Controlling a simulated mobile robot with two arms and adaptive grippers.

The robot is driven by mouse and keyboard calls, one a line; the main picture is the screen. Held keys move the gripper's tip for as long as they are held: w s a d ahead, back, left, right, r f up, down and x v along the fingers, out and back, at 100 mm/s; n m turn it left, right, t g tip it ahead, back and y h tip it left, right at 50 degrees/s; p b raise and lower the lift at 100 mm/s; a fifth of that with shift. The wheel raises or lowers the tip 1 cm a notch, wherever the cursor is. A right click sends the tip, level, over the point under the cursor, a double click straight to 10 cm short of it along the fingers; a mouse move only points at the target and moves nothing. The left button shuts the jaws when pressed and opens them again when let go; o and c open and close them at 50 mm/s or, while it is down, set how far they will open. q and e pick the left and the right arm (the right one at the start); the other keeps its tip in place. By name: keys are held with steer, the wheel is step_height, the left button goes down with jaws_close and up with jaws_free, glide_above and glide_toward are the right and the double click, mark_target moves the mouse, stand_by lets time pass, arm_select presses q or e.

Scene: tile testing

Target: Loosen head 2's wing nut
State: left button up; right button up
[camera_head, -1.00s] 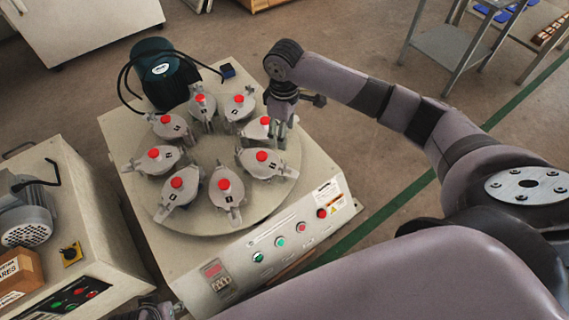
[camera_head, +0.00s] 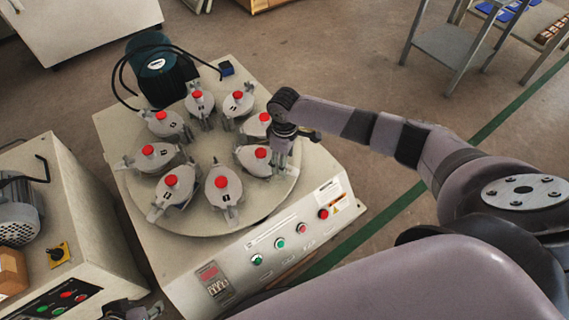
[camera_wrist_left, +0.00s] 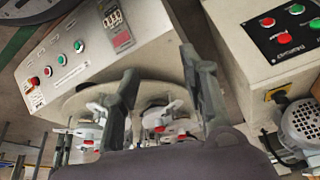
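The round turntable (camera_head: 208,222) of the testing machine carries a ring of several grey clamp heads with red knobs. Their small black number labels are too blurred to read, so I cannot tell which is head 2. My right gripper (camera_head: 281,158) points down at the outer end of the right-hand head (camera_head: 256,160). It covers that end, so the wing nut there and any contact are hidden. Its fingers are too small to judge. My left gripper shows at the bottom edge (camera_head: 130,309); in the left wrist view (camera_wrist_left: 160,65) its fingers are apart and empty.
The machine's front panel (camera_head: 285,240) has several buttons. A dark green motor (camera_head: 158,75) with a black cable stands behind the turntable. A second machine (camera_head: 70,215) with a grey motor stands at left. Floor to the right is open up to a metal table (camera_head: 445,45).

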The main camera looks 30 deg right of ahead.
steer(key=shift+f, duration=0.65)
steer(key=shift+c, duration=0.5)
steer(key=c, duration=1.1)
